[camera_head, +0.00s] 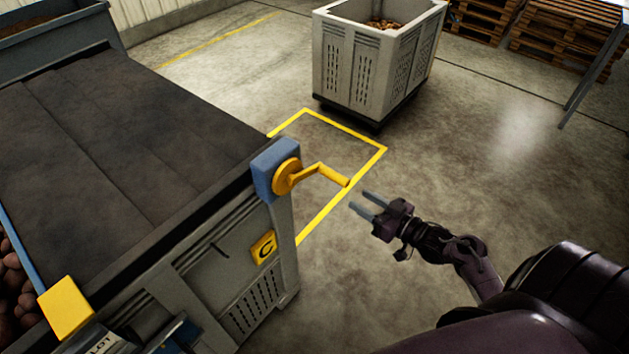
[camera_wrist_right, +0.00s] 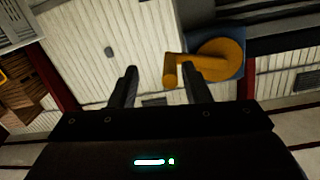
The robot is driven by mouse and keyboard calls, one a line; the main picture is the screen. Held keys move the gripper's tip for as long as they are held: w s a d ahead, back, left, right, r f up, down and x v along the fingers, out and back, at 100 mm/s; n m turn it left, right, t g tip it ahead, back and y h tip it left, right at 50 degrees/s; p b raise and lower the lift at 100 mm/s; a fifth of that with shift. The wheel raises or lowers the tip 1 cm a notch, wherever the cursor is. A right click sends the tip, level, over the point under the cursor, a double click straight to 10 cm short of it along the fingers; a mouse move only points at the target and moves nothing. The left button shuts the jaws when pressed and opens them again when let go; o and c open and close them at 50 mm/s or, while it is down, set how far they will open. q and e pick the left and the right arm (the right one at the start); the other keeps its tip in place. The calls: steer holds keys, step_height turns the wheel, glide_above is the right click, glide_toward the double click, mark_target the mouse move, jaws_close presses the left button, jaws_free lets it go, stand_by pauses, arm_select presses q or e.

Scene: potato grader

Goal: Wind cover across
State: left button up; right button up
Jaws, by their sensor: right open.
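The dark cover (camera_head: 130,140) lies over most of the grey crate marked C (camera_head: 225,275). At the left, potatoes (camera_head: 15,280) show past the blue bar (camera_head: 25,250) along the cover's edge. A yellow crank (camera_head: 318,173) sits on a blue housing (camera_head: 272,170) at the crate's corner, its handle pointing right. My right gripper (camera_head: 361,201) is open and empty, just right of and below the handle's end, apart from it. In the right wrist view the crank (camera_wrist_right: 205,62) shows beyond the open fingers (camera_wrist_right: 158,85), its handle end between them in the picture. My left gripper is not in view.
A pale slatted bin (camera_head: 370,65) with potatoes stands on the floor at the back. Wooden pallets (camera_head: 555,35) and a table leg (camera_head: 592,75) are at the upper right. A yellow floor outline (camera_head: 345,130) lies behind the crank. The floor around my right gripper is clear.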

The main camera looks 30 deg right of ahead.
mark_target(338, 179)
steer(key=shift+n+y, duration=0.4)
steer(key=shift+y, duration=0.1)
steer(key=w+a+r, duration=0.1)
steer(key=w, duration=0.1)
steer(key=w+a+r+p, duration=0.1)
steer(key=w, duration=0.2)
steer(key=w+a+r, duration=0.1)
steer(key=w, duration=0.1)
steer(key=shift+w+a, duration=0.3)
steer(key=shift+w, duration=0.05)
jaws_close()
